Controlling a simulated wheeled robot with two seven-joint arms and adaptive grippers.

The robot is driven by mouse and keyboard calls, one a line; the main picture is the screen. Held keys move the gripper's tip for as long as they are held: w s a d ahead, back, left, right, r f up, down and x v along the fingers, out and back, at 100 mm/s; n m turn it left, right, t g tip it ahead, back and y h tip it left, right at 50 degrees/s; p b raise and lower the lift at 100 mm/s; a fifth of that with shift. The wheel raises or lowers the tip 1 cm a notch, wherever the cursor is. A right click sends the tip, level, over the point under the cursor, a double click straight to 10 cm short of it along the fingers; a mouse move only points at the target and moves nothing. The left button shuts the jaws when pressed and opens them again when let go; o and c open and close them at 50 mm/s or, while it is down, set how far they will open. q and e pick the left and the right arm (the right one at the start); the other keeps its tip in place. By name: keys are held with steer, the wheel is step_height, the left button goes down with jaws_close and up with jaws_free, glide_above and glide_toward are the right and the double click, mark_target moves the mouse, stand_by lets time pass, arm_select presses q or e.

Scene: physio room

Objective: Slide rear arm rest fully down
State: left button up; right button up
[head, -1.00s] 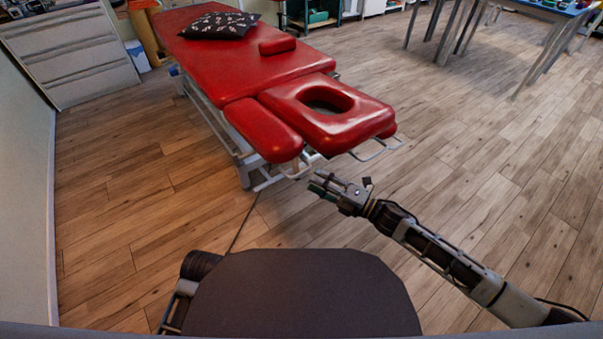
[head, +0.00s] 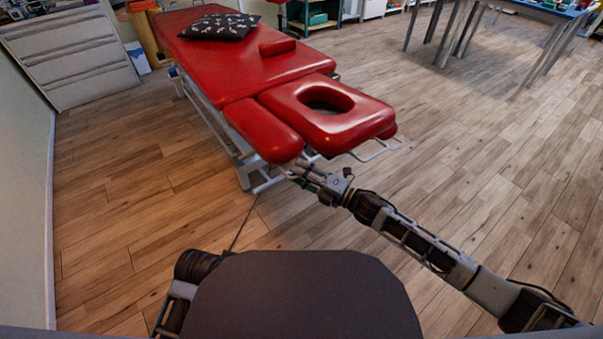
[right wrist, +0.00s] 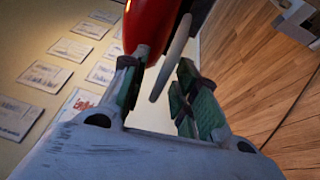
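A long red padded arm rest (head: 262,130) sits beside the red headrest with its oval face hole (head: 335,115) at the near end of the treatment table. A pale metal bar under the arm rest's near end lies close to my right gripper (head: 298,170). In the right wrist view the gripper (right wrist: 160,98) has its green-padded fingers apart, with the pale bar (right wrist: 172,58) between them and not clamped. The red pad (right wrist: 147,25) is just beyond the left finger; whether they touch, I cannot tell. My left gripper is out of view.
A patterned cushion (head: 219,26) and a small red bolster (head: 277,46) lie on the table. A grey drawer cabinet (head: 72,55) stands at the back left. A blue-topped table (head: 540,10) is at the back right. The floor (head: 480,190) to the right is clear.

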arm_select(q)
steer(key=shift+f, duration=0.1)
arm_select(e)
jaws_close()
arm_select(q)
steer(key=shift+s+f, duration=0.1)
arm_select(e)
steer(key=shift+f, duration=0.15)
steer(key=shift+s+f+b, duration=0.1)
steer(key=shift+f+b, duration=0.2)
steer(key=shift+f, duration=0.15)
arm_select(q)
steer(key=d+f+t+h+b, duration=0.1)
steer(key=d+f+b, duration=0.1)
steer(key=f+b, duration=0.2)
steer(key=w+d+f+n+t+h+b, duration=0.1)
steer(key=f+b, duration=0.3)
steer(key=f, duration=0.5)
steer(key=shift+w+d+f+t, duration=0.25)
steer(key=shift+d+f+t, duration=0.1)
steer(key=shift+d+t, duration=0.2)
arm_select(e)
step_height(320, 180, down, 15)
steer(key=s+d, duration=0.1)
steer(key=shift+s+f, duration=0.15)
steer(key=shift+f, duration=0.1)
